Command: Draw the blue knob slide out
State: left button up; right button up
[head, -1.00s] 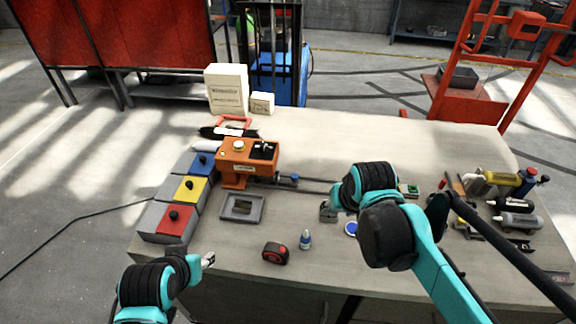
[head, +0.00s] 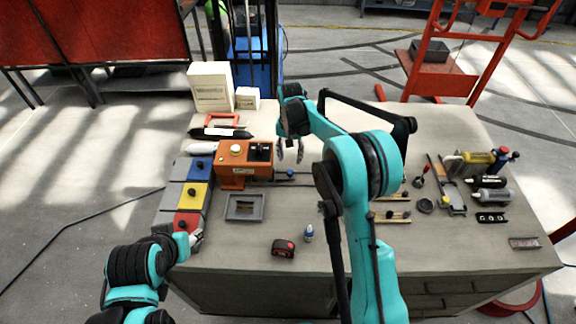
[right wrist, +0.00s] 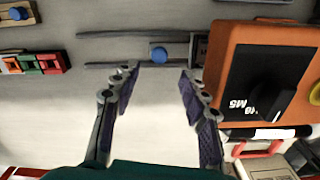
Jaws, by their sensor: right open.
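The blue knob (head: 290,173) sits between thin dark rails beside the right side of an orange box (head: 233,181). In the right wrist view the blue knob (right wrist: 158,54) lies just beyond the gap between my fingers, by a small dark block next to the orange box (right wrist: 262,75). My right gripper (head: 291,153) is open and empty, pointing down above the knob; its spread fingers also show in the right wrist view (right wrist: 158,80). My left gripper (head: 197,238) is by the red-topped box at the table's left; its jaw state is unclear.
Boxes with blue, yellow and red (head: 187,222) tops stand at the left. White cartons (head: 211,87) stand behind. Tools and bottles (head: 490,181) crowd the right.

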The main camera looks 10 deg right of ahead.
aim_at(290, 171)
notch_tip(290, 171, down, 8)
jog(key=shift+r+b, duration=0.2)
jog(key=shift+b, duration=0.25)
